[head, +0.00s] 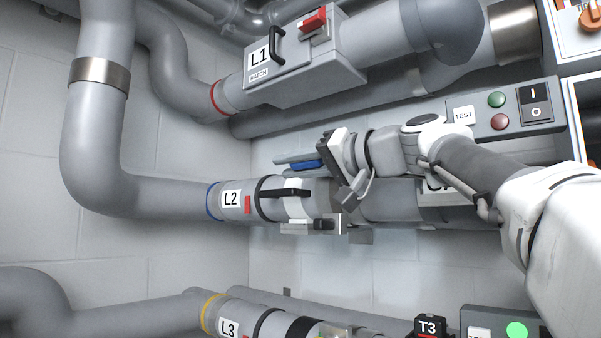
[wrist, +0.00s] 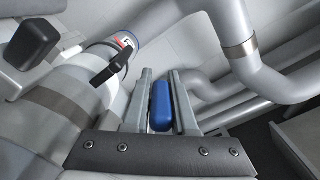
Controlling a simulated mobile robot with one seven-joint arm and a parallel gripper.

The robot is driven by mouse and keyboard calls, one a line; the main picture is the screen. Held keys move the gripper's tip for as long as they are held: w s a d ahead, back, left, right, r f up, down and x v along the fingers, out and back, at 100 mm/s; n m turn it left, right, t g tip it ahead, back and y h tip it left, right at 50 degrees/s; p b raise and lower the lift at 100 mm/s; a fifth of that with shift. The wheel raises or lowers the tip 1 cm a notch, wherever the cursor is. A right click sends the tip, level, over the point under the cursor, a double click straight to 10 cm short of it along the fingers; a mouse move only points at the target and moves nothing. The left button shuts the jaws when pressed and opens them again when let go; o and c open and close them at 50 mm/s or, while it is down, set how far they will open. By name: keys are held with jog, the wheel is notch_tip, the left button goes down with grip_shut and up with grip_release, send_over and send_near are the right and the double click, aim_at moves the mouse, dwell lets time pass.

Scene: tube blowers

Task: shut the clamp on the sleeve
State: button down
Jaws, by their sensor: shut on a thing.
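The L2 pipe (head: 180,196) runs across the middle of the head view. A pale sleeve (head: 295,207) with a black handle (head: 287,193) sits around it, right of the L2 label. My gripper (head: 290,160) is behind the sleeve's upper side, fingers pointing left. It is shut on a blue grip (head: 307,165), which I take to be the clamp's lever. In the wrist view the blue grip (wrist: 161,106) sits between the two grey fingers. The sleeve's black handle (wrist: 109,68) is left of them. The clamp's body is mostly hidden, so I cannot tell its position.
The L1 hatch box (head: 293,62) with a red latch is above. The L3 pipe (head: 235,315) is below. A control panel (head: 500,110) with buttons and a switch is right, behind my arm. A metal bracket (head: 332,224) juts below the sleeve.

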dwell(0.5)
jog(key=c, duration=0.7)
grip_release()
jog(key=shift+f, duration=0.1)
jog(key=b+v, duration=0.2)
jog(key=v, duration=1.5)
jog(key=shift+s+d+b, duration=0.1)
jog(key=shift+d+b, duration=0.1)
jog(key=shift+b, duration=0.2)
